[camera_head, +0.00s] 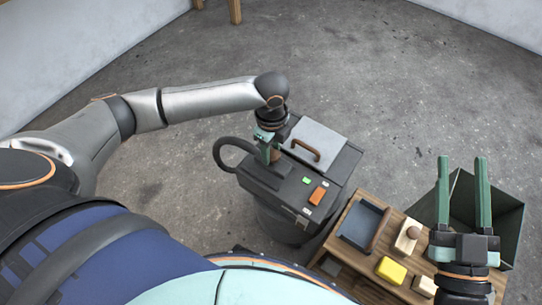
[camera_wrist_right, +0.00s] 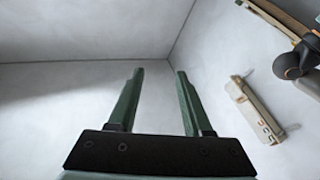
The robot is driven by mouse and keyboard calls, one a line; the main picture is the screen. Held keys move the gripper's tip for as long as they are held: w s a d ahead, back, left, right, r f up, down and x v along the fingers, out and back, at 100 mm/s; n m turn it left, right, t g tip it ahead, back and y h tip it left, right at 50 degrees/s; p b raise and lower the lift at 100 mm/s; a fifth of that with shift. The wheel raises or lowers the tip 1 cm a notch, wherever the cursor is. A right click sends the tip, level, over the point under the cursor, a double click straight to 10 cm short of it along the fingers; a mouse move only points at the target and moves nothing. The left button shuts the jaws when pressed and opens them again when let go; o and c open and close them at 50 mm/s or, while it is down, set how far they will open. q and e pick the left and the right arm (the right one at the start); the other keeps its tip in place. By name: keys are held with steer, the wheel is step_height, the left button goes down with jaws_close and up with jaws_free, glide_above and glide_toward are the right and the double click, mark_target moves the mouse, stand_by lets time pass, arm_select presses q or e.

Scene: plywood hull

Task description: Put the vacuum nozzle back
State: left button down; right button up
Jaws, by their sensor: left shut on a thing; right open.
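The vacuum (camera_head: 332,165) is a dark boxy unit with a grey lid, a brown handle, and green and orange parts on top. Its black hose (camera_head: 222,152) loops out at the left and runs toward my left gripper. My left gripper (camera_head: 267,150) points down over the vacuum's left top and is shut on a small part at the hose end, apparently the nozzle (camera_head: 275,156). The fingers and wrist hide most of it, and I cannot tell whether it touches the top. My right gripper (camera_head: 462,160) is open and empty at the right; its fingers also show in the right wrist view (camera_wrist_right: 160,75).
A wooden bench (camera_head: 343,252) beside the vacuum holds a blue-grey pan (camera_head: 359,226), a wooden block with a knob (camera_head: 406,240) and a yellow block (camera_head: 391,270). A dark green bin (camera_head: 508,222) stands behind my right gripper. The floor behind the vacuum is clear.

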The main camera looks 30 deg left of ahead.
arm_select(q)
step_height(320, 180, down, 3)
steer(key=shift+f+b, duration=0.15)
steer(key=shift+b, duration=0.6)
arm_select(e)
steer(key=s+r+n+t+y, duration=0.2)
steer(key=s+r+n+y, duration=0.2)
steer(key=r, duration=0.4)
steer(key=shift+s+a+r+y, duration=0.25)
steer(key=shift+a+y, duration=0.2)
steer(key=shift+y, duration=0.35)
arm_select(q)
steer(key=shift+f, duration=0.1)
arm_select(e)
steer(key=shift+f, duration=0.15)
arm_select(q)
steer(key=shift+c, duration=2.2)
jaws_free()
arm_select(e)
steer(key=shift+w, duration=0.1)
steer(key=shift+f, duration=0.1)
